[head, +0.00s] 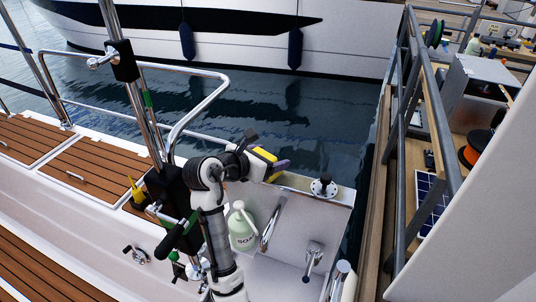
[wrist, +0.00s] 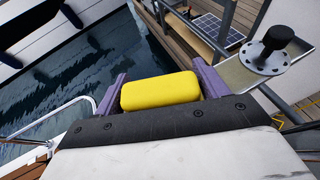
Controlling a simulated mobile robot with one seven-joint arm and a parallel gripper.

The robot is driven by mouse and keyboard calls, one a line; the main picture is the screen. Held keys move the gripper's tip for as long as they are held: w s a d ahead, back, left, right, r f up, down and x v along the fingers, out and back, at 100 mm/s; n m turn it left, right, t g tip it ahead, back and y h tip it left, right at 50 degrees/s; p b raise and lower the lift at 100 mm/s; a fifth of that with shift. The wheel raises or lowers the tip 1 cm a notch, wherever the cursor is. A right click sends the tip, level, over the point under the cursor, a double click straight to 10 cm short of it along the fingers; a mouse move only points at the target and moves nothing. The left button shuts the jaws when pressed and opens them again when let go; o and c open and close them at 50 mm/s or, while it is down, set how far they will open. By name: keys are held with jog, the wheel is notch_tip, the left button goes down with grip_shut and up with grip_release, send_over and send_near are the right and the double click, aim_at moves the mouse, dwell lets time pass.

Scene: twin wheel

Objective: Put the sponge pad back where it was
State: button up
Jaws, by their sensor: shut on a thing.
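The sponge pad (wrist: 160,92) is a yellow block with rounded edges. In the wrist view it sits between the two purple fingers of my gripper (wrist: 160,75), which is shut on it. In the head view, the yellow sponge pad (head: 264,154) shows at the end of my arm, partly covered by my gripper (head: 271,162). My gripper holds it up in the air near the far edge of the white boat's sink counter, left of a black-topped fitting (head: 323,186). Where the sponge pad was before cannot be told from these frames.
A pale green soap bottle (head: 242,228) stands on the counter below my gripper, beside a curved metal bar (head: 273,224). A tap (head: 313,256) is to the right. A steel rail (head: 205,108) rises at left. Water lies beyond, and a railed dock (head: 420,150) at right.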

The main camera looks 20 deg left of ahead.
jog(key=shift+f, duration=0.3)
jog(key=o, duration=1.1)
jog(key=shift+c, duration=0.2)
jog(key=b+v, duration=0.2)
jog(key=v, duration=1.1)
jog(key=shift+s+a, duration=0.2)
jog(key=shift+s, duration=0.15)
